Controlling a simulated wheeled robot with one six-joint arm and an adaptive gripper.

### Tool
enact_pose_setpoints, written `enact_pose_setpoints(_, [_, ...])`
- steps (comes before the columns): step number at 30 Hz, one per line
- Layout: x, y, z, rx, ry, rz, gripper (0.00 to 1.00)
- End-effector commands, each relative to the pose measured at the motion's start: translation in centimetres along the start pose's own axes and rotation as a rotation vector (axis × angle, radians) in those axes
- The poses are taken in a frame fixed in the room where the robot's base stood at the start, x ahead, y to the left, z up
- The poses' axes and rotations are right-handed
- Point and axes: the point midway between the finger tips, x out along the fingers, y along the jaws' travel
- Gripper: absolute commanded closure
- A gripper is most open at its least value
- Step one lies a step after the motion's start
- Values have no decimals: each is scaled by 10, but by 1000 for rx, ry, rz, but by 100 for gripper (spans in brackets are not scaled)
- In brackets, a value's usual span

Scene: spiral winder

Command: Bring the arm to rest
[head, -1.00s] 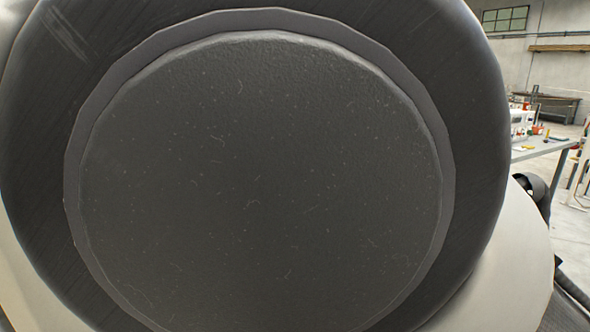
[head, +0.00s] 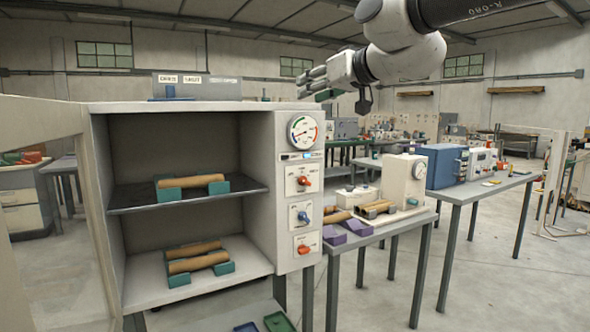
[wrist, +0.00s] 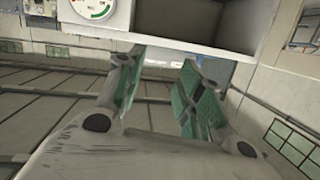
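My gripper (head: 312,87) hangs in the air just above and in front of the top right corner of the grey cabinet (head: 190,107) in the head view. The arm reaches in from the upper right, bent at a joint. In the wrist view my gripper (wrist: 163,62) has its two green-padded fingers apart with nothing between them. The cabinet's dial (wrist: 93,8) and its open inside show upside down beyond the fingertips.
The cabinet's door (head: 40,150) stands open at the left. Brown rolls (head: 192,181) lie on green cradles on both cabinet levels. A table (head: 405,217) at the right carries a beige machine (head: 402,180) and purple cradles (head: 357,227). Clear floor lies at the lower right.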

Motion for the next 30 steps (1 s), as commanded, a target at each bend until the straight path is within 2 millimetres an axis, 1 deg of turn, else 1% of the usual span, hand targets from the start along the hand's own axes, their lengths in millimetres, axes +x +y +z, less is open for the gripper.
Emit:
enact_pose_setpoints(1, [-23,26,26,6,-68,43,63])
enact_pose_setpoints(2, [-36,39,43,11,-115,67,63])
enact_pose_setpoints(3, [-55,55,66,20,-175,99,63])
enact_pose_setpoints(5, [-84,77,102,38,-266,148,63])
enact_pose_setpoints(6, [-105,90,125,52,-325,183,63])
enact_pose_setpoints(8, [-136,106,160,79,-412,235,63])
enact_pose_setpoints(9, [-157,115,183,99,-468,270,63])
enact_pose_setpoints(11, [-190,126,216,132,-549,322,63])
enact_pose_setpoints(12, [-211,132,237,154,-602,357,63])
enact_pose_setpoints(14, [-241,137,267,190,-674,405,63])
enact_pose_setpoints(15, [-259,139,284,212,-719,436,63])
enact_pose_setpoints(18, [-298,140,321,265,-812,499,63])
enact_pose_setpoints(21, [-324,138,346,303,-874,543,63])
enact_pose_setpoints(24, [-338,136,359,324,-909,567,63])
enact_pose_setpoints(27, [-343,136,363,332,-921,575,63])
enact_pose_setpoints(30, [-343,135,363,332,-922,575,63])
